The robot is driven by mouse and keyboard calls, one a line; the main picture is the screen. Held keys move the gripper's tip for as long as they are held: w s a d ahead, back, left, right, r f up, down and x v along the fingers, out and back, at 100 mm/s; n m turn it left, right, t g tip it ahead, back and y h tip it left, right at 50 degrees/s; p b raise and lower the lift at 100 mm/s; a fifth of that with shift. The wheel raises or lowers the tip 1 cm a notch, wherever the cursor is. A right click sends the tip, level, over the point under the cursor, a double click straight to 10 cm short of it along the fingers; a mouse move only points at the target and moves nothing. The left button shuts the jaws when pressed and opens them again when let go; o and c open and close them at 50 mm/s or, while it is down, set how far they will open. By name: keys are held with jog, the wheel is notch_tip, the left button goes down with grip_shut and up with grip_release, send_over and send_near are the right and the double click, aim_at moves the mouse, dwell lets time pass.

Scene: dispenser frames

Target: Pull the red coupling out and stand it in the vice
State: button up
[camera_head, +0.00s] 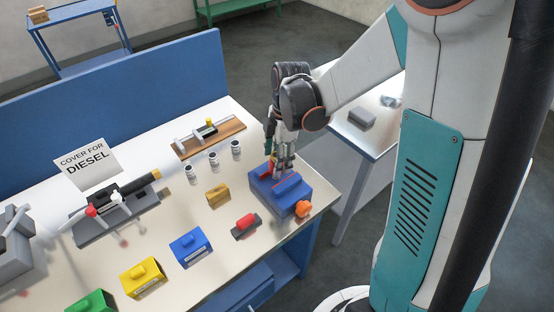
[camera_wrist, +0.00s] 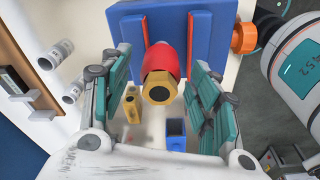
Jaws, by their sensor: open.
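The red coupling (camera_wrist: 161,62), with a brass hex end (camera_wrist: 160,88) facing the wrist camera, stands at the jaws of the blue vice (camera_wrist: 218,30). Its lower end is hidden, so its seating depth cannot be told. My gripper (camera_wrist: 158,70) is open, with one finger on each side of the coupling and visible gaps to both. In the head view my gripper (camera_head: 283,163) points down over the vice (camera_head: 283,201), at the table's right end, and the coupling is mostly hidden by the fingers.
A red and dark piece (camera_head: 246,222) lies left of the vice. An orange knob (camera_head: 303,209) sticks out of the vice's front. Several white vials (camera_head: 213,162), a brass block (camera_head: 217,195) and a blue box (camera_head: 190,248) stand nearby. A DIESEL sign (camera_head: 87,164) stands farther left.

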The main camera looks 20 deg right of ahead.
jog(key=r, duration=0.3)
jog(key=d+r, duration=0.1)
jog(key=r, duration=0.6)
jog(key=shift+d+r, duration=0.15)
jog(key=shift+r, duration=0.05)
jog(key=shift+s, duration=0.1)
jog(key=s+a+r+m+t+h+b, duration=0.1)
jog(key=s+m+t+b, duration=0.3)
jog(key=s+m, duration=1)
jog(key=m+t, duration=0.3)
jog(key=m, duration=0.1)
jog(key=shift+s+a+r, duration=0.15)
jog(key=shift+s+a, duration=0.2)
jog(key=shift+s, duration=0.05)
